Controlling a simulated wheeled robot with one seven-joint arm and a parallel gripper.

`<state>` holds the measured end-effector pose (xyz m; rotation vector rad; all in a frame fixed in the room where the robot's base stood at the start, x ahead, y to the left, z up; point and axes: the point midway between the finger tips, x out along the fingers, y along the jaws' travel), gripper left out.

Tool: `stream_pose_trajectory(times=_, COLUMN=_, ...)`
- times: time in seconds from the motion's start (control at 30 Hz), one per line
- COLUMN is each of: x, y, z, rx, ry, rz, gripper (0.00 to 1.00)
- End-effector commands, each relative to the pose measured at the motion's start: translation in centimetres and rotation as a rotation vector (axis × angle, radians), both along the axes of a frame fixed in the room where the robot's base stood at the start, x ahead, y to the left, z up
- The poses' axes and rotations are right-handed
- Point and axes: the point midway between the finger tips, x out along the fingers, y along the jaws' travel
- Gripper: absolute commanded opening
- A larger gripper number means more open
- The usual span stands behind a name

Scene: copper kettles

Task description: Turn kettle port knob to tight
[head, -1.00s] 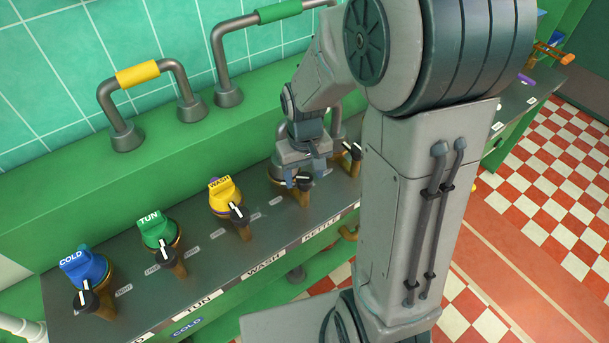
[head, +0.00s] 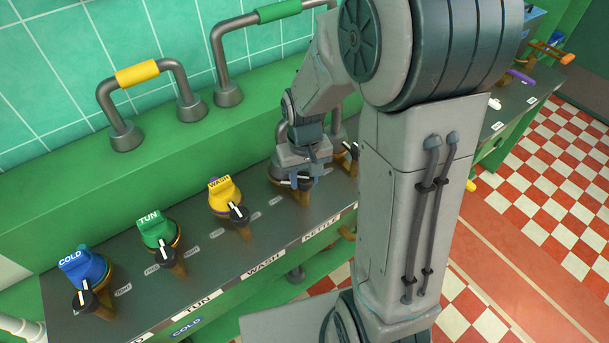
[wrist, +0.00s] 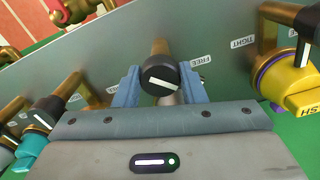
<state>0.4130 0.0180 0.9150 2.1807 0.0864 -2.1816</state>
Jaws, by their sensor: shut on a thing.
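The kettle port knob (wrist: 160,76) is black with a white pointer line, on a brass stem, in the middle of the wrist view. Its line lies nearly level in that picture, tilted down to the right. My gripper (wrist: 158,90) has its two blue fingers on either side of the knob, shut on it. In the head view my gripper (head: 303,178) is at the kettle port, behind the KETTLE label (head: 320,228), and mostly hides the knob. A FREE label (wrist: 201,60) is just right of the knob in the wrist view, and a TIGHT label (wrist: 242,42) is farther right.
The yellow WASH port (head: 222,194), green TUN port (head: 156,230) and blue COLD port (head: 84,267) stand in a row left of my gripper, each with a black knob. Pipe handles (head: 135,75) rise behind. My own arm hides the panel to the right.

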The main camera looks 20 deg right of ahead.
Motion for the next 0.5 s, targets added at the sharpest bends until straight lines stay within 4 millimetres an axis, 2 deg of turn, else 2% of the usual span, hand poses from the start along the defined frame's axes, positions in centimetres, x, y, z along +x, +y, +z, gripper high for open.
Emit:
stream_pose_trajectory(times=0.27, x=0.07, y=0.11, z=-0.03, rx=0.0, ry=-0.003, rz=-0.174, gripper=0.14)
stream_pose_trajectory(times=0.5, x=0.08, y=0.15, z=0.0, rx=0.0, ry=-0.002, rz=-0.392, gripper=0.14)
